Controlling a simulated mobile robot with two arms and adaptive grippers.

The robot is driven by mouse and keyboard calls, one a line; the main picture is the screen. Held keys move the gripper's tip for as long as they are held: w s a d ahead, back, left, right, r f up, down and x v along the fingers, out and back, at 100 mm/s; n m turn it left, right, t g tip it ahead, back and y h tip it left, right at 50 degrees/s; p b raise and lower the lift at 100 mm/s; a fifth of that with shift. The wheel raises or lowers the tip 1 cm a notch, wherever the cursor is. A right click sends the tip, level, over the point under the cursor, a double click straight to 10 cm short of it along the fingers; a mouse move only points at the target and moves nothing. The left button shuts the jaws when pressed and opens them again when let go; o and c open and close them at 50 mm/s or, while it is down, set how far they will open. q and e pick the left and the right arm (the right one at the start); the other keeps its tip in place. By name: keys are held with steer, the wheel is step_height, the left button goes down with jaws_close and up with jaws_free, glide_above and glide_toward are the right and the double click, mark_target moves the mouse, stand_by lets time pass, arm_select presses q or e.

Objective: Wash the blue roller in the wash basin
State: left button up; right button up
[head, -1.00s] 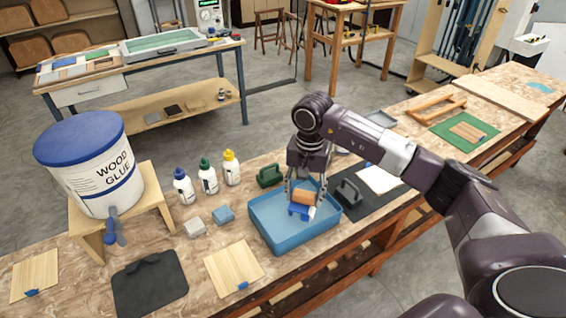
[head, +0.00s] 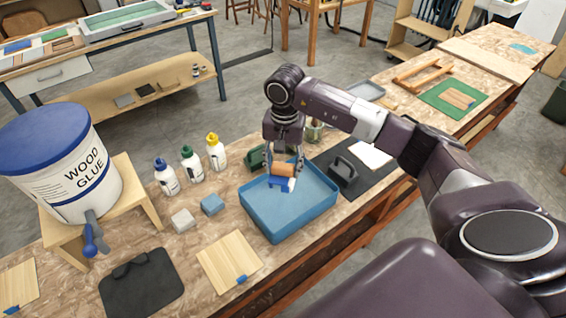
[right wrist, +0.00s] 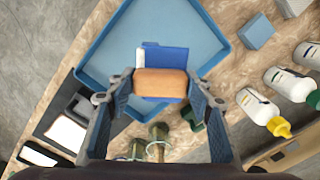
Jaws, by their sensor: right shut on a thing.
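The blue wash basin (head: 297,222) is a shallow tray on the workbench; its floor also shows in the right wrist view (right wrist: 190,25). My right gripper (head: 284,169) is shut on the blue roller, around its orange-brown body (right wrist: 160,83). The roller's blue part (head: 281,184) shows below the body, over the far side of the basin. In the right wrist view, the fingers press the body's two ends, and a blue part and a white strip show behind it. I cannot tell whether the roller touches the basin floor. My left gripper is not in view.
Glue bottles (head: 191,162), a grey block (head: 183,221) and a blue block (head: 212,204) stand left of the basin. A dark green tool (head: 252,159) is close behind it. A dark grey tool (head: 343,172) stands on a black mat to the right. A glue bucket (head: 60,165) stands far left.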

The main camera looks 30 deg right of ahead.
mark_target(283, 176)
step_height(283, 176, down, 3)
steer(key=shift+f+b, duration=0.1)
steer(key=shift+b, duration=0.9)
steer(key=shift+f+b, duration=1.1)
steer(key=shift+f, duration=0.15)
steer(key=shift+f+b, duration=0.7)
steer(key=shift+f, duration=0.05)
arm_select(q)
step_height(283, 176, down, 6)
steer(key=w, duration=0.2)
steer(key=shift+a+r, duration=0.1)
arm_select(e)
steer(key=shift+w+d+b, duration=0.15)
steer(key=shift+d+b, duration=0.4)
steer(key=shift+d, duration=1)
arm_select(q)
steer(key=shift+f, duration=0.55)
arm_select(e)
steer(key=shift+a, duration=0.1)
